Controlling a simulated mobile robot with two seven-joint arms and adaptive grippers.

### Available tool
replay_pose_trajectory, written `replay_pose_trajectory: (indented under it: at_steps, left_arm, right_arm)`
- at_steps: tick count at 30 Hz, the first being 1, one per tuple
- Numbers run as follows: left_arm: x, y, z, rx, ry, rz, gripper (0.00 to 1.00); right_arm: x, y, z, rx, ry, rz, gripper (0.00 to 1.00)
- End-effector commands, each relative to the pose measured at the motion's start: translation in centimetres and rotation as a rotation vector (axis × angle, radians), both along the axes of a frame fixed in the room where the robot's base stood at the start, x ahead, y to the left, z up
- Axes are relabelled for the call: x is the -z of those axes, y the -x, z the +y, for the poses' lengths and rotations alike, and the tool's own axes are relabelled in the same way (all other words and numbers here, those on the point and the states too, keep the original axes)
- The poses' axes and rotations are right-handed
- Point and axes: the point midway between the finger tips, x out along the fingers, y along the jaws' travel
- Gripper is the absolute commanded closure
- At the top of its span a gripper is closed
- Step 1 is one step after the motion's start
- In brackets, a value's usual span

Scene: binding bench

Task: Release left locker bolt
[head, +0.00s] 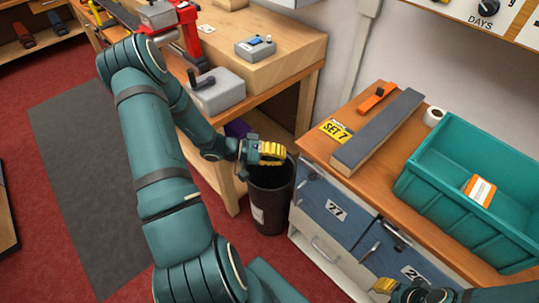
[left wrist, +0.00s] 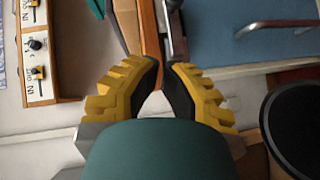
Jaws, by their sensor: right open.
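The left locker, door 27 (head: 333,207), is a blue-grey door in the cabinet under the wooden top. Its bolt (head: 312,172) is a small dark metal fitting near the door's upper left; in the left wrist view a grey metal bar (left wrist: 174,38), apparently this bolt, lies just beyond my fingertips. My left gripper (head: 284,153) is left of the cabinet, above the bin, pointing towards the bolt. In the left wrist view its yellow fingers (left wrist: 163,68) stand a little apart, with nothing between them. My right gripper (head: 385,288) is partly in view at the bottom, open.
A dark bin (head: 268,208) stands beneath my left gripper. A teal crate (head: 475,215) and a grey bar (head: 377,130) are on the cabinet top. The second locker door (head: 375,250) has its own bolt (head: 398,234). A wooden bench (head: 285,75) stands behind the left arm.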

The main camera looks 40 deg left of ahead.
Motion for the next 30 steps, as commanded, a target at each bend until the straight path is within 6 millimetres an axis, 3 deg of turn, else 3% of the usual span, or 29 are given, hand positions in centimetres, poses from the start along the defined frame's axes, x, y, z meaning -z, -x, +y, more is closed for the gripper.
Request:
replay_pose_trajectory:
  at_steps: [6, 13, 30]
  left_arm:
    - [0.9, -2.8, -3.2, 0.002, 0.001, 0.001, 1.0]
    - [1.7, -2.5, -6.1, 0.0, 0.003, 0.003, 1.0]
    - [1.8, -2.4, -7.0, 0.0, 0.0, 0.001, 1.0]
  right_arm:
    - [0.5, -0.1, 0.0, 0.001, 0.0, -0.002, 0.66]
    - [0.9, -0.2, 0.0, 0.0, 0.001, -0.004, 0.66]
    - [1.0, -0.2, 0.0, 0.001, 0.001, -0.005, 0.66]
